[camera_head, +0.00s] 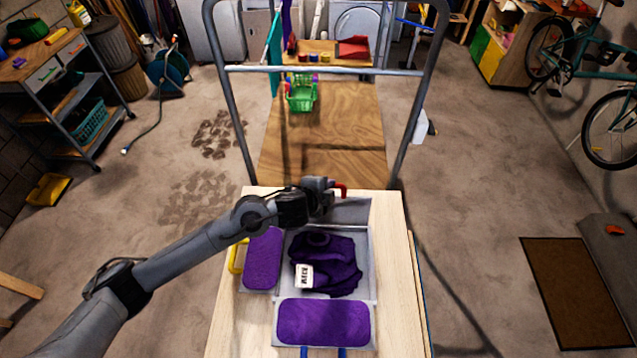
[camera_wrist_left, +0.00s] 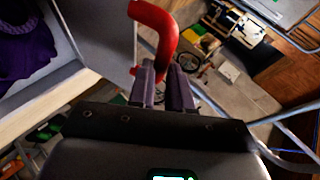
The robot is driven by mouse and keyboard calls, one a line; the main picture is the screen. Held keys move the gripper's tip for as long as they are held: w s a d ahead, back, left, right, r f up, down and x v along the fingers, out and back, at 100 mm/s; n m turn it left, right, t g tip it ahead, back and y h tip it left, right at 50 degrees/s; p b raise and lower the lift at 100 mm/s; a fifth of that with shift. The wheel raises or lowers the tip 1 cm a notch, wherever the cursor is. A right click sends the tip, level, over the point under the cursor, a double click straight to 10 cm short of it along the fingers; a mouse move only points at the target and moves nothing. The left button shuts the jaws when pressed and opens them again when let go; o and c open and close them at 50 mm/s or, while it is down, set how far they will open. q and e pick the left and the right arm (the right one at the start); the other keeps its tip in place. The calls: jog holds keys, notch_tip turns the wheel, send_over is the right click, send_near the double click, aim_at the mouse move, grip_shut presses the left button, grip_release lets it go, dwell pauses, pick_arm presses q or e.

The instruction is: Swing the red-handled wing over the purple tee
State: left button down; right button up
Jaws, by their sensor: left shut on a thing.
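The purple tee (camera_head: 340,262) lies crumpled on the grey centre of the folding board, with a white tag on it; part of it shows in the wrist view (camera_wrist_left: 25,50). The red-handled wing (camera_head: 352,212) is a grey panel at the board's far side; it looks tilted up, but its exact angle is unclear. My left gripper (camera_head: 328,189) is at that far edge, shut on the red handle (camera_head: 342,188). In the wrist view the fingers (camera_wrist_left: 166,88) close at the lower part of the curved red handle (camera_wrist_left: 158,32). My right gripper is out of view.
The yellow-handled wing (camera_head: 262,258) and the blue-handled wing (camera_head: 322,322) lie flat with purple pads. The board rests on a pale wooden table (camera_head: 392,240). A metal-railed cart with a green basket (camera_head: 302,94) stands beyond. Concrete floor is open on both sides.

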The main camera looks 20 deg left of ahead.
pick_arm(q)
jog(key=s+d+f+b, duration=0.1)
jog(key=s+d+f, duration=0.1)
jog(key=s+f, duration=0.3)
jog(key=shift+s+d, duration=0.4)
jog(key=shift+s, duration=1.9)
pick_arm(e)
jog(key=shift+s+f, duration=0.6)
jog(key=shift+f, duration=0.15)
pick_arm(q)
jog(key=c, duration=1.5)
grip_release()
jog(key=shift+o, duration=0.8)
jog(key=shift+w+d, duration=0.1)
jog(key=shift+w, duration=0.05)
jog(key=shift+d+r, duration=0.1)
jog(key=shift+r, duration=0.35)
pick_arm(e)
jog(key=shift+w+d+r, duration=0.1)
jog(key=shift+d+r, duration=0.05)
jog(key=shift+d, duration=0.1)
pick_arm(q)
jog(key=p+v, duration=0.1)
jog(key=v, duration=0.9)
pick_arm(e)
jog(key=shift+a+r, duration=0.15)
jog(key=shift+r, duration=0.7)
